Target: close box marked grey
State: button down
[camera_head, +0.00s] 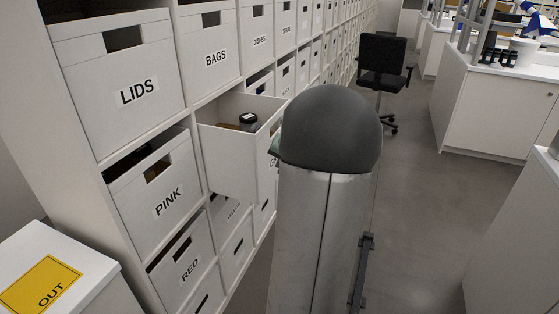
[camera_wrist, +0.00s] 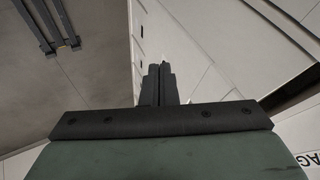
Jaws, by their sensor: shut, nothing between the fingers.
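A white box (camera_head: 225,160) is pulled out of the shelf below the BAGS box and stands open like a drawer. A dark-lidded jar (camera_head: 248,121) and other contents show inside it. I cannot tell whether the fingertips touch a box. In the head view my arm hides the fingers.
Closed or nearly closed boxes marked LIDS (camera_head: 120,65), BAGS (camera_head: 212,38), PINK (camera_head: 155,190) and RED (camera_head: 185,260) fill the shelf. A white unit with a yellow OUT sign (camera_head: 42,285) stands at lower left. The aisle is clear up to a black chair (camera_head: 382,62); white counters (camera_head: 495,105) line the right.

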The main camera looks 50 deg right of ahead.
aim_at(260, 173)
jog(key=shift+w+f+p, duration=0.35)
jog(key=shift+w+f, duration=0.45)
jog(key=shift+w, duration=0.4)
jog(key=shift+w+f+p, duration=0.4)
jog(key=shift+w+f, duration=0.4)
jog(key=shift+w, duration=0.45)
jog(key=shift+w+f+p, duration=0.35)
jog(key=shift+w+f, duration=0.45)
jog(key=shift+w, duration=0.4)
